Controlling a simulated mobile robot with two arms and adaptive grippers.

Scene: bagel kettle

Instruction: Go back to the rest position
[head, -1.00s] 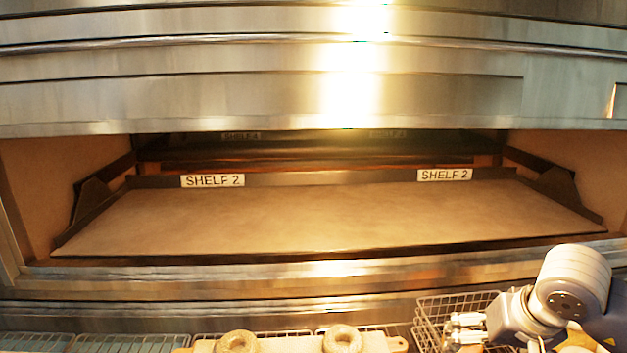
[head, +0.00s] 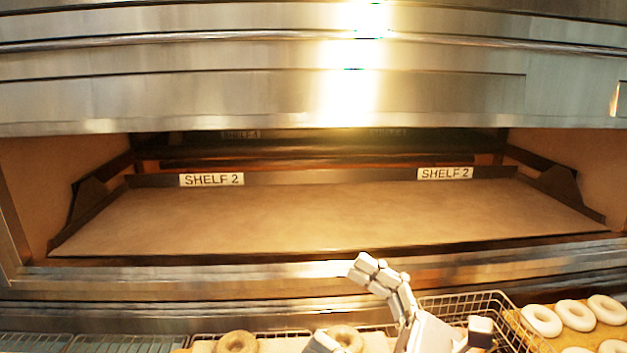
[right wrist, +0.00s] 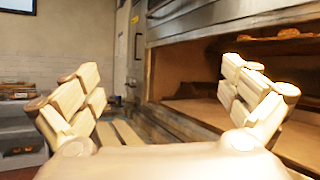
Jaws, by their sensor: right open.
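My right gripper (head: 346,306) is in front of the oven at the bottom of the head view, right of centre. It is open and empty, with its fingers toward the left. In the right wrist view its two fingers (right wrist: 165,95) stand wide apart with nothing between them. My left gripper is not in view.
The oven is open, with an empty shelf marked SHELF 2 (head: 300,215). Below are two seeded bagels (head: 237,342) on a board, a wire basket (head: 505,312), and several white bagels (head: 575,315) at right. Baked pieces (right wrist: 285,33) lie on an oven shelf in the wrist view.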

